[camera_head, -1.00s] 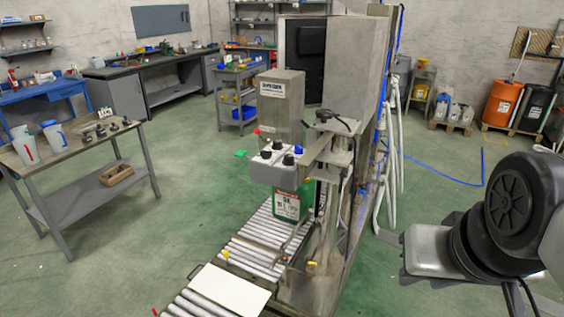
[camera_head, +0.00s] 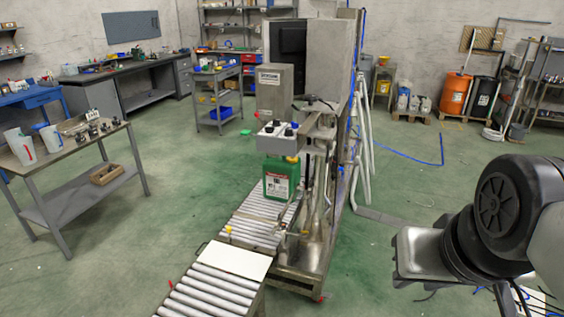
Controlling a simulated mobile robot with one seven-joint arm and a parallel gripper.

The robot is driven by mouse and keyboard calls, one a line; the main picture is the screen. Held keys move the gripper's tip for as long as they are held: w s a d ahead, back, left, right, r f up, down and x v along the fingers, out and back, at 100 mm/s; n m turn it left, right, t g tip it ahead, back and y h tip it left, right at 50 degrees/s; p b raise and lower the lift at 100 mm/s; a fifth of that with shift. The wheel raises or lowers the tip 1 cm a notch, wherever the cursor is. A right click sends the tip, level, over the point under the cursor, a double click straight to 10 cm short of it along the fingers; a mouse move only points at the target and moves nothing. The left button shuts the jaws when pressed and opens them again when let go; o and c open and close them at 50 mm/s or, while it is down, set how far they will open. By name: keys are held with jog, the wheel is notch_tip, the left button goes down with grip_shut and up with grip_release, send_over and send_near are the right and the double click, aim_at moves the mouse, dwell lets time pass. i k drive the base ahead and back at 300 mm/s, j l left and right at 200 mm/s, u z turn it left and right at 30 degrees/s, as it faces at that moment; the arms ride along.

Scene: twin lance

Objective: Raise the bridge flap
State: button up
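A flat cream plate (camera_head: 234,260), which looks like the bridge flap, lies level across the joint between two roller conveyor sections. The front rollers (camera_head: 205,292) run below it in the picture, and the rear rollers (camera_head: 258,222) lead up to the filling machine. Nothing rests on the plate. My arm shows at the right edge as a black joint and grey link, well to the right of the plate. My gripper is not in view.
A green canister (camera_head: 281,178) stands on the rear rollers under the grey filling machine (camera_head: 274,95). A steel table (camera_head: 62,146) with jugs stands at left. Green floor is open on both sides of the conveyor. A blue hose (camera_head: 410,158) lies on the floor at right.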

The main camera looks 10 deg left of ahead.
aim_at(231, 259)
jog(key=k+j+z, duration=0.2)
jog(key=k+j, duration=0.6)
jog(key=j, duration=0.25)
jog(key=k+j+z, duration=0.15)
jog(key=j, duration=0.2)
jog(key=k+j, duration=0.1)
jog(key=j, duration=0.85)
jog(key=j+z, duration=0.15)
jog(key=j, duration=0.4)
jog(key=k+j, duration=0.1)
jog(key=j, duration=0.5)
jog(key=j+z, duration=0.1)
jog(key=j, duration=0.45)
jog(key=k+j, duration=0.1)
jog(key=j, duration=0.45)
jog(key=k+j+z, duration=0.15)
jog(key=j, duration=0.95)
jog(key=k+j+z, duration=0.1)
jog(key=j, duration=0.45)
jog(key=i+j, duration=0.1)
jog(key=j, duration=0.15)
jog(key=i+j, duration=0.1)
jog(key=j, duration=0.15)
jog(key=i+j, duration=0.4)
jog(key=i, duration=0.15)
jog(key=i+j+z, duration=0.1)
jog(key=i+j, duration=0.25)
jog(key=i, duration=0.25)
